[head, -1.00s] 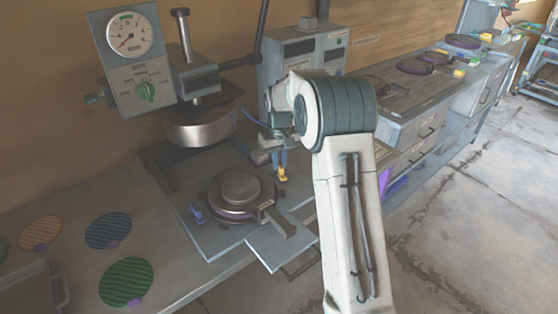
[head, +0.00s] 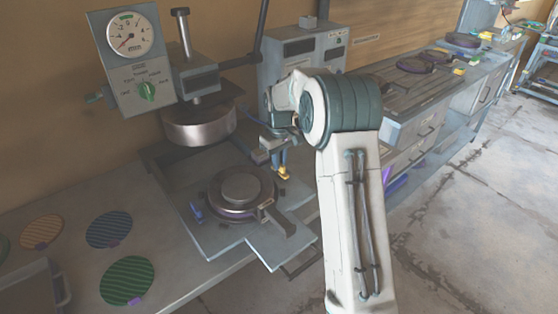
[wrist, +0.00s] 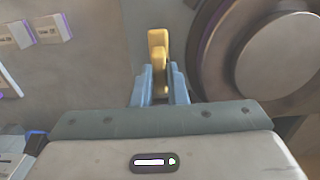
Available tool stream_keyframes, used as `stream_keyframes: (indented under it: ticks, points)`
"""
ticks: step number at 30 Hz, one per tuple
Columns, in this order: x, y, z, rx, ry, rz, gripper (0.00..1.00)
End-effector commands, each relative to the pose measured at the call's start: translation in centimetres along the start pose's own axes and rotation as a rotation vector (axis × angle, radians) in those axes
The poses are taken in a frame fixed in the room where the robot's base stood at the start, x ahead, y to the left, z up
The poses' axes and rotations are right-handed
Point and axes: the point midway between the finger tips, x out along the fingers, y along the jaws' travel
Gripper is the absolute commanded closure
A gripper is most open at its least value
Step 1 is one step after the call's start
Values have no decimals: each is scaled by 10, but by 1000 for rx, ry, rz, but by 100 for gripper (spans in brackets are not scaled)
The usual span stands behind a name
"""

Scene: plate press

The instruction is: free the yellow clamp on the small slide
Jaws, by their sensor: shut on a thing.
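The yellow clamp (wrist: 158,45) stands upright between the blue fingers of my gripper (wrist: 160,88) in the wrist view. My gripper is shut on it. In the head view the yellow clamp (head: 284,173) shows just below my gripper (head: 279,160), at the right edge of the small slide (head: 232,240). A round metal die (head: 240,188) sits on the slide, left of the clamp. In the wrist view the die (wrist: 285,50) is at the right. The clamp's foot is hidden by my fingers.
The press head (head: 200,125) hangs above and behind the slide, with a gauge (head: 130,35) beside it. Green (head: 127,281), blue (head: 109,229) and orange (head: 42,231) ribbed discs lie on the bench at left. A grey cabinet (head: 305,50) stands behind my arm.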

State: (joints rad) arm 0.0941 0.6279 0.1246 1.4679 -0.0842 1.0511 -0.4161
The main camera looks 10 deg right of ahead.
Motion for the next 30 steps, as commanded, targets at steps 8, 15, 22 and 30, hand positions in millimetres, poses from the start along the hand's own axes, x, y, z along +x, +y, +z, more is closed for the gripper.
stream_keyframes:
  ticks: [8,15,22,30]
  points:
    - [0,0,0,-1,-1,-1,65]
    - [-3,0,0,1,1,0,65]
    - [-38,0,-1,1,5,2,65]
    - [-100,0,-1,0,4,2,65]
